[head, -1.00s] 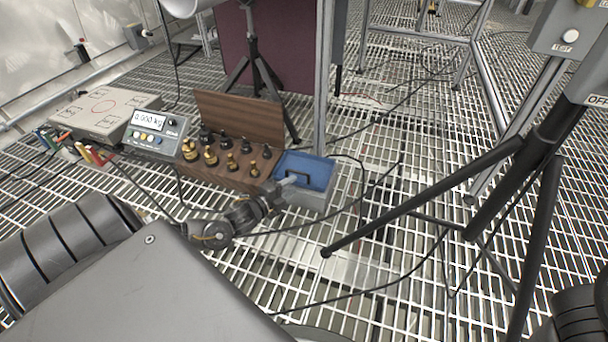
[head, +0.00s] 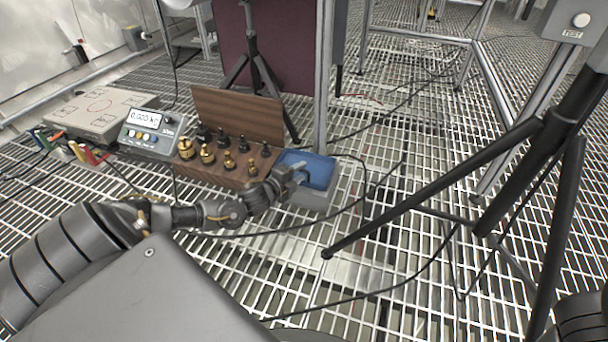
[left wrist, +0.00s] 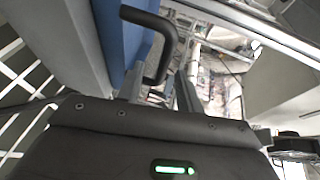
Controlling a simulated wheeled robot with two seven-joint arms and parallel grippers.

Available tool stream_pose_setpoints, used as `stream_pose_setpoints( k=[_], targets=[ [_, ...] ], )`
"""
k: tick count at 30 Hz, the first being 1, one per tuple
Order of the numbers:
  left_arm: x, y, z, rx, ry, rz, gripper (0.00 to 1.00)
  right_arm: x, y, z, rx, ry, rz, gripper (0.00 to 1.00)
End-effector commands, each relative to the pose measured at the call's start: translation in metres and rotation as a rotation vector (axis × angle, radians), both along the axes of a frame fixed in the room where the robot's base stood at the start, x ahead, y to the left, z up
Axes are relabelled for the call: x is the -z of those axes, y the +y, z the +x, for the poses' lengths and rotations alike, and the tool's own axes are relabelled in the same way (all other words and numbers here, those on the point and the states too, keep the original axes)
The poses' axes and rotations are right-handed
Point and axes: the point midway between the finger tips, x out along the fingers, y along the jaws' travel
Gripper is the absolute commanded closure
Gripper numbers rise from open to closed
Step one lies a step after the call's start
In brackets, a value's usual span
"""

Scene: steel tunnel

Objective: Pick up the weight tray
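A grey box with a blue top or inside (head: 319,172) stands on the grating at the right end of an open wooden weight case (head: 225,170). I cannot tell which of the two is the weight tray. Brass and black weights stand in the case. My left gripper (head: 298,178) is over the blue part and hides its black handle in the head view. In the left wrist view the blue surface (left wrist: 122,40) and the black handle (left wrist: 152,22) show. The gripper (left wrist: 160,88) is open, its fingers on either side of the handle's near end. My right gripper is not seen.
A scale display (head: 150,132) and a flat plate (head: 95,115) lie left of the case. A black tripod (head: 430,190) stands at the right. A metal post (head: 323,80) rises behind the blue box. Cables cross the grating.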

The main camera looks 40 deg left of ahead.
Motion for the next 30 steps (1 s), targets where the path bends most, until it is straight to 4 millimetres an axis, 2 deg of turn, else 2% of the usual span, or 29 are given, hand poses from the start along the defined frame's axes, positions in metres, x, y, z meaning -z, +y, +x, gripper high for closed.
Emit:
stream_pose_setpoints(
  k=[1, 4, 9, 17, 25, 30],
  targets=[
    [0.009, 0.002, 0.007, 0.001, -0.003, 0.002, 0.64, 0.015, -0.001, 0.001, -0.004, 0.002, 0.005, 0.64],
    [0.010, 0.004, 0.019, 0.001, -0.003, 0.001, 0.64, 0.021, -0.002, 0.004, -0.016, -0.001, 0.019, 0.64],
    [0.009, 0.003, 0.033, 0.001, -0.001, -0.001, 0.64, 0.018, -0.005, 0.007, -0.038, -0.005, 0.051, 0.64],
    [0.007, 0.003, 0.035, 0.001, 0.000, -0.001, 0.64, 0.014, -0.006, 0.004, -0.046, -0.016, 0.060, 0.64],
    [0.007, 0.003, 0.035, 0.001, 0.000, -0.001, 0.99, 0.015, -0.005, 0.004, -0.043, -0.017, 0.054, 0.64],
    [0.007, 0.003, 0.035, 0.001, 0.000, -0.001, 1.00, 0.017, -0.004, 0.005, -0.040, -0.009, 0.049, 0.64]
  ],
)
